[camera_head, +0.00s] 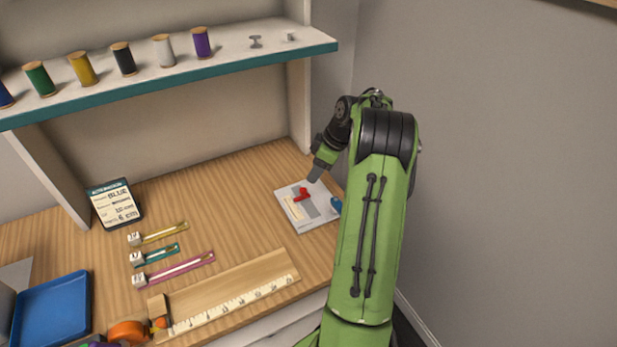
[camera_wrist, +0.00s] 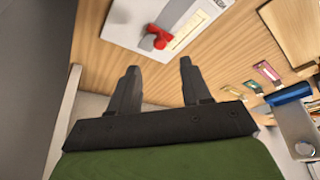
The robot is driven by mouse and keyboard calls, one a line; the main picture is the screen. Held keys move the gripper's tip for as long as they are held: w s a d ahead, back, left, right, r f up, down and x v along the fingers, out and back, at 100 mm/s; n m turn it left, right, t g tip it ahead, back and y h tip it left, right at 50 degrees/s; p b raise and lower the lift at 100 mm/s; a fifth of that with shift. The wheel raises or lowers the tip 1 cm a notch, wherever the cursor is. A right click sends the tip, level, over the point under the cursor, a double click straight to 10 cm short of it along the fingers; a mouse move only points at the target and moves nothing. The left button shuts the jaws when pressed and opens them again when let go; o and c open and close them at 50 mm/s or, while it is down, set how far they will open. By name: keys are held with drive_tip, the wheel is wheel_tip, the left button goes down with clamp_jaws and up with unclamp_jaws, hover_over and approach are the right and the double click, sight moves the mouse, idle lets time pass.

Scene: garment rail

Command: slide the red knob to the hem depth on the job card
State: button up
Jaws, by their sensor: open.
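The red knob (camera_head: 303,194) sits on a light grey plate (camera_head: 285,191) with a pale scale strip, at the right of the wooden table. In the wrist view the knob (camera_wrist: 158,38) lies just beyond my fingertips, beside the cream scale strip (camera_wrist: 188,33). My gripper (camera_wrist: 159,66) is open and empty, its fingers apart and pointing toward the knob, with no visible contact. In the head view my gripper (camera_head: 314,178) is close above the plate. The job card (camera_head: 115,205) stands at the back left; its bottom line seems to read 6 cm. The scale marks are too small to read.
A shelf (camera_head: 180,72) with several thread spools spans the back, and its side panel stands behind the plate. A wooden board with a ruler (camera_head: 230,300), several tagged zips (camera_head: 165,233) and a blue tray (camera_head: 52,312) lie to the left. A wall is close on the right.

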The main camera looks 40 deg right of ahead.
drive_tip(key=p+v, duration=0.1)
drive_tip(key=v, duration=0.6)
drive_tip(key=shift+p, duration=0.4)
